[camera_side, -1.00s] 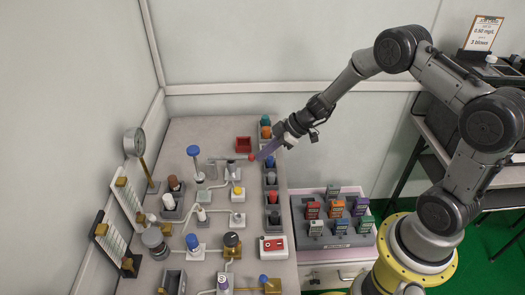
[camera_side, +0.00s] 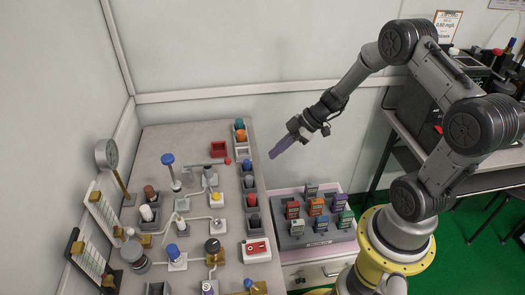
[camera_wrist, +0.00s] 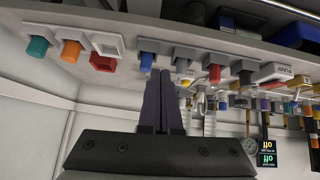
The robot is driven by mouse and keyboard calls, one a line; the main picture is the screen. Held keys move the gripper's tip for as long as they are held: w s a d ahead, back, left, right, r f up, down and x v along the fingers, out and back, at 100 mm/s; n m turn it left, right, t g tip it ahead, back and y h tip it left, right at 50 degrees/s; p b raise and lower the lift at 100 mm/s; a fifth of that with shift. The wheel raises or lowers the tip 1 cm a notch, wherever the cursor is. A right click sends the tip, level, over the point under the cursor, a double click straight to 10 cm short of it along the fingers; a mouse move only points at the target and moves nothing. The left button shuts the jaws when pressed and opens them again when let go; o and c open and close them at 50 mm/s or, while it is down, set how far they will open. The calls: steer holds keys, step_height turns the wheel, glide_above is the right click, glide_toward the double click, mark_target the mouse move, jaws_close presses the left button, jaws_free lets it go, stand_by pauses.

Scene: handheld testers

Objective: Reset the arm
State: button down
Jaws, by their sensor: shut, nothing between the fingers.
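My gripper (camera_side: 271,155) has purple fingers and hangs in the air just right of the bench's right edge, pointing down and left. Its fingers lie together with nothing between them. In the wrist view, my gripper (camera_wrist: 162,74) shows as two dark fingers side by side, apart from the holders on the bench. Several coloured handheld testers (camera_side: 316,206) stand in a grey rack (camera_side: 293,242) on the drawer unit, below and right of my gripper.
A red-faced device (camera_side: 256,249) sits near the front. A side table (camera_side: 398,123) stands behind my arm.

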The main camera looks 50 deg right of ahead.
steer(key=w+a+r+n, duration=0.15)
steer(key=a+r, duration=0.25)
steer(key=r, duration=0.4)
steer(key=a+r+n, duration=0.3)
steer(key=a+r, duration=0.1)
steer(key=r, duration=0.3)
steer(key=s+a+r, duration=0.4)
steer(key=s+r, duration=0.1)
steer(key=r, duration=0.2)
steer(key=s+a+r+m+h, duration=0.2)
steer(key=s+r+m+h, duration=0.15)
steer(key=s, duration=0.75)
steer(key=s+d+f+m+h, duration=0.2)
steer(key=s+d+m, duration=0.3)
steer(key=m, duration=0.5)
steer(key=shift+s+f+m+g, duration=0.3)
steer(key=shift+s+m, duration=0.1)
steer(key=shift+s, duration=0.9)
steer(key=shift+d+r, duration=0.1)
